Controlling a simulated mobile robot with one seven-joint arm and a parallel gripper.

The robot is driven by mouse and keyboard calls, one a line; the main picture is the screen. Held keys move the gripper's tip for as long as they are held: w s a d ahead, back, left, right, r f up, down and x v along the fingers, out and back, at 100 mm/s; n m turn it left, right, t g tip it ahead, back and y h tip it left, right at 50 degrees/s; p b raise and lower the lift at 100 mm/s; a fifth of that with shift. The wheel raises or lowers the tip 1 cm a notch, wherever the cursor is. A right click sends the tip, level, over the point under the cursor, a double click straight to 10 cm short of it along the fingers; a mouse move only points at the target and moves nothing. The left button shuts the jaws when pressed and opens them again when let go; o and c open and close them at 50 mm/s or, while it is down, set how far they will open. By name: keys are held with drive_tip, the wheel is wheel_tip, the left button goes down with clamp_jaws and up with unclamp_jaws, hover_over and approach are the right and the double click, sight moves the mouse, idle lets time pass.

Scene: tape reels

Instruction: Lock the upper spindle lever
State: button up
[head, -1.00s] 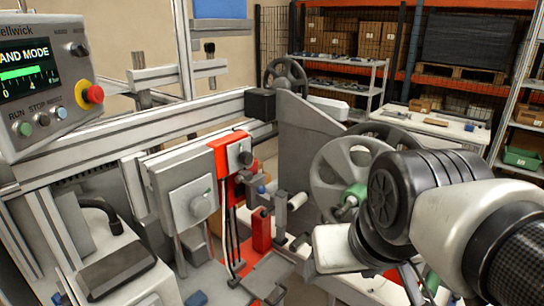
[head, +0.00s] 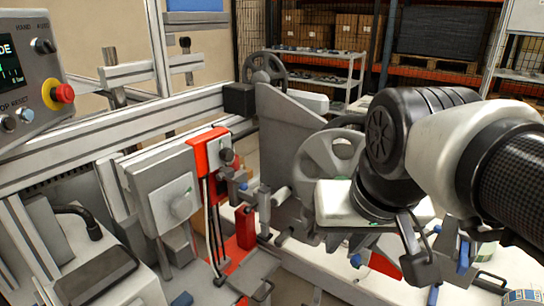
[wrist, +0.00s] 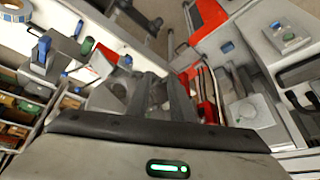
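The grey spoked reel (head: 318,160) stands on the machine in the head view, partly behind my arm. Its hub and any upper spindle lever there are hidden by my wrist and the pale body of my gripper (head: 345,203). In the wrist view, my gripper (wrist: 161,82) shows two dark fingers with a gap between them. Nothing is clearly held. A grey spoked part (wrist: 105,96) lies beyond the fingers, to their left. A blue handle (head: 463,256) stands to the right of my wrist. I cannot tell whether it is a spindle lever.
A red bracket (head: 207,150) and grey machine blocks (head: 165,195) stand left of my gripper. A control panel (head: 30,75) with a red stop knob is at far left. A dark handwheel (head: 266,67) is behind. A tape roll (head: 522,299) lies at lower right.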

drive_tip(key=w+r+m, duration=0.2)
drive_tip(key=w+r, duration=0.1)
drive_tip(key=r, duration=0.1)
drive_tip(key=w+r+m+g, duration=0.1)
drive_tip(key=w+r+m, duration=0.1)
drive_tip(key=r, duration=0.3)
drive_tip(key=w+r+m+g+h, duration=0.1)
drive_tip(key=w+r+m, duration=0.1)
drive_tip(key=w+r, duration=0.2)
drive_tip(key=shift+w+r+m, duration=0.35)
drive_tip(key=shift+w+m, duration=0.05)
drive_tip(key=shift+w, duration=0.2)
clamp_jaws()
